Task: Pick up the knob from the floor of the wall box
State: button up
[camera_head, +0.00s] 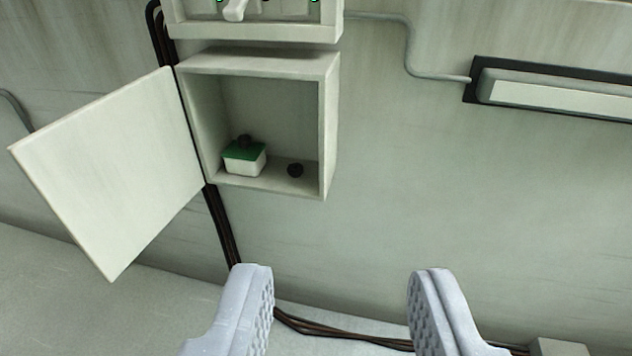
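A small dark knob (295,170) lies on the floor of the wall box (328,130), towards the right side. The wall box is open at the front, with its door (110,170) swung out to the left. Left of the knob, a small white box with a green top (243,158) stands on the same floor, with another dark round piece (245,141) on top. My gripper (340,300) is open and empty, its two fingers wide apart. It shows below the wall box in the picture, apart from the knob.
Above the wall box is another pale box (255,32) with a light-coloured lever (234,10). Dark cables (220,228) run down the wall and along its foot. A framed light panel (550,95) is at the upper right. The wall right of the wall box is mostly bare.

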aim_at(295, 169)
jog(key=z, duration=0.45)
jog(key=k, duration=1.1)
jog(key=z, duration=0.15)
jog(key=i, duration=0.5)
jog(key=u, duration=0.65)
jog(key=i, duration=1.15)
jog(key=z, duration=0.5)
jog(key=i, duration=0.55)
jog(key=u, duration=0.15)
